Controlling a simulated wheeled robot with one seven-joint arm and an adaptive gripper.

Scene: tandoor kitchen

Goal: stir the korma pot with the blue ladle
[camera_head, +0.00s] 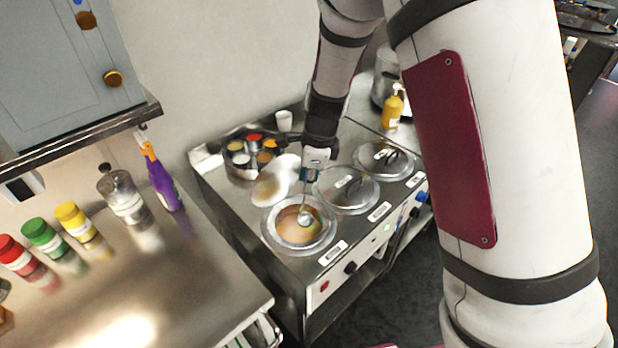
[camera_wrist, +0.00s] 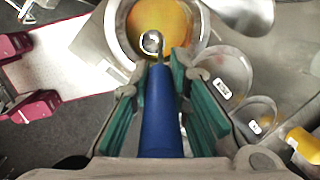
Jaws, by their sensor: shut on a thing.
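My gripper (camera_head: 318,156) is above the open pot, shut on the handle of the blue ladle. In the wrist view the blue handle (camera_wrist: 160,110) lies between the teal finger pads of my gripper (camera_wrist: 172,75). The ladle's round metal bowl (camera_head: 305,219) is over or in the orange-brown contents of the open pot (camera_head: 275,240); its exact depth is hard to tell. The wrist view shows the ladle bowl (camera_wrist: 152,42) within the outline of the same pot's rim (camera_wrist: 112,30). I cannot read the pot labels.
Two lidded pots (camera_head: 345,190) (camera_head: 383,158) stand to the right of the open one. A pale round lid (camera_head: 272,188) lies behind it. A spice tin (camera_head: 240,172), a white cup (camera_head: 284,120) and a yellow bottle (camera_head: 393,108) stand farther back. A steel counter (camera_head: 150,275) with jars is at left.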

